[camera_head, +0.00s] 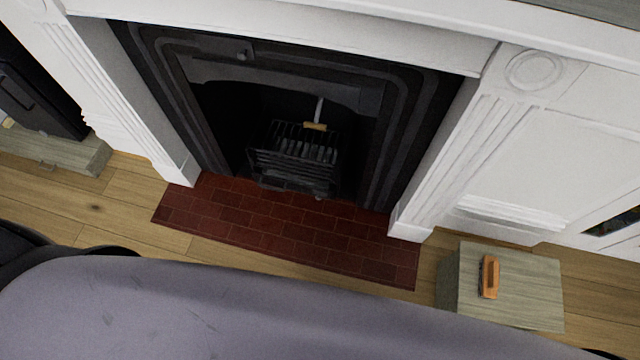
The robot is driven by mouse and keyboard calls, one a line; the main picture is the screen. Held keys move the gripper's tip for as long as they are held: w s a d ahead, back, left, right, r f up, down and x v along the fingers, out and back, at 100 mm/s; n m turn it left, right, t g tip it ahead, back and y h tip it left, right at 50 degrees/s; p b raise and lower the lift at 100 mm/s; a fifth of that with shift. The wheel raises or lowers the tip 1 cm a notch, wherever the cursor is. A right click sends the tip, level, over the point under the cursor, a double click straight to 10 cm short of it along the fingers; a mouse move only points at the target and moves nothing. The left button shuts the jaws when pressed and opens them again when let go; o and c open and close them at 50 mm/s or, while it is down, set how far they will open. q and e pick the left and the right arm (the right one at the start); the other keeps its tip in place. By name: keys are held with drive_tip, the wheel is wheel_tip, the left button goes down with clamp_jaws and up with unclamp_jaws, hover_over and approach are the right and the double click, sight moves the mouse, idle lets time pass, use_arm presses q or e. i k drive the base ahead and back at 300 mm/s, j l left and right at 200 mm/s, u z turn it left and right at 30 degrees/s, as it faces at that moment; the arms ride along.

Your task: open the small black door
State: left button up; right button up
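A black fireplace insert (415,110) sits in a white surround, tilted in the head view. A dark panel with a small round knob (243,55) shows near its top left, above the arched opening; it looks closed. A separate black boxy unit (40,100) with a framed front stands at the left edge, partly cut off. I cannot tell for sure which of these is the small black door. No open door shows. Neither of my grippers is in view.
A black grate (295,160) stands in the opening, with a wooden-handled tool (315,126) at it. A red brick hearth (280,230) lies in front. A grey wooden block (530,285) bearing an orange-brown object (489,277) stands at right. Another grey slab (50,150) is at left.

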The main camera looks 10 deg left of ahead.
sight(241, 49)
drive_tip(key=j+u, duration=0.1)
drive_tip(key=u, duration=0.3)
drive_tip(key=j+u, duration=0.1)
drive_tip(key=u, duration=0.25)
drive_tip(key=j+u, duration=0.1)
drive_tip(key=u, duration=0.3)
drive_tip(key=j+u, duration=0.1)
drive_tip(key=u, duration=0.3)
drive_tip(key=i+j, duration=0.15)
drive_tip(key=j+u, duration=0.05)
drive_tip(key=j, duration=0.05)
